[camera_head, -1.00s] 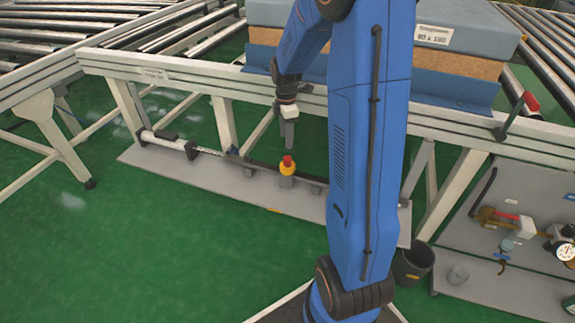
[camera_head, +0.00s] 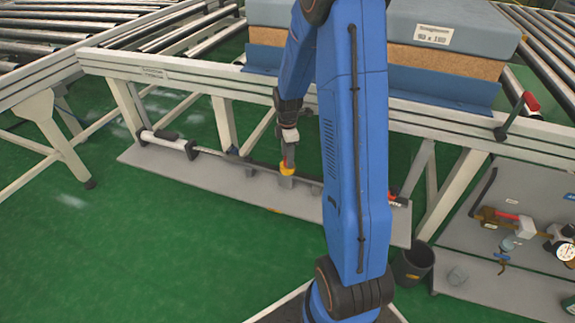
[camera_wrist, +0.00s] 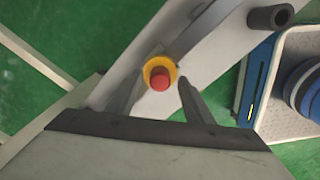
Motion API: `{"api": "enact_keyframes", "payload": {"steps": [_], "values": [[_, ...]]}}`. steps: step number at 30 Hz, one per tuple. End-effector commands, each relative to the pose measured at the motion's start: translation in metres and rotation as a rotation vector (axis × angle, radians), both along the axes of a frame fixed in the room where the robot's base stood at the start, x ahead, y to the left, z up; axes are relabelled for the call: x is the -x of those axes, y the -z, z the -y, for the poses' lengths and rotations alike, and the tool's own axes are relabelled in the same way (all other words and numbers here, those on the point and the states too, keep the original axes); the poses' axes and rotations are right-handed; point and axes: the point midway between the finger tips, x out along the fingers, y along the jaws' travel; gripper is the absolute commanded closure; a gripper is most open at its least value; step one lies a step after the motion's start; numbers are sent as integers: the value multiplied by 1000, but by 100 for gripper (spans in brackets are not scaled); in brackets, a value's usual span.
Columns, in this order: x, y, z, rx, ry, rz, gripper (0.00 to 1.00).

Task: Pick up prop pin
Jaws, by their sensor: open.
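The prop pin, seen as a red knob with a yellow collar (camera_wrist: 160,76), stands upright in a grey holder on the low shelf. In the head view its yellow collar (camera_head: 287,169) shows just under my gripper (camera_head: 288,155), and the red top is hidden. In the wrist view my gripper (camera_wrist: 159,85) is open, with one finger on each side of the pin. The knob lies between the fingers, with a gap visible at least on the right. Whether the left finger touches it is hard to tell.
The grey low shelf (camera_head: 160,167) carries a long bar (camera_head: 208,153). Above it runs the pale conveyor frame (camera_head: 160,75) with a blue-grey mattress (camera_head: 480,30). A dark bucket (camera_head: 412,265) and a tool board (camera_head: 530,200) stand at right. The green floor in front is clear.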

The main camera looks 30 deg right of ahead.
Motion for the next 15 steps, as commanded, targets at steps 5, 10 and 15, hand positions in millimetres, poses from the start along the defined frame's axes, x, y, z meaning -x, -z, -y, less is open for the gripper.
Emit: {"api": "enact_keyframes", "payload": {"steps": [5,10,15], "values": [[0,0,0,0,0,1,60],[0,-1,0,0,0,1,100],[0,-1,0,0,0,1,100]]}}
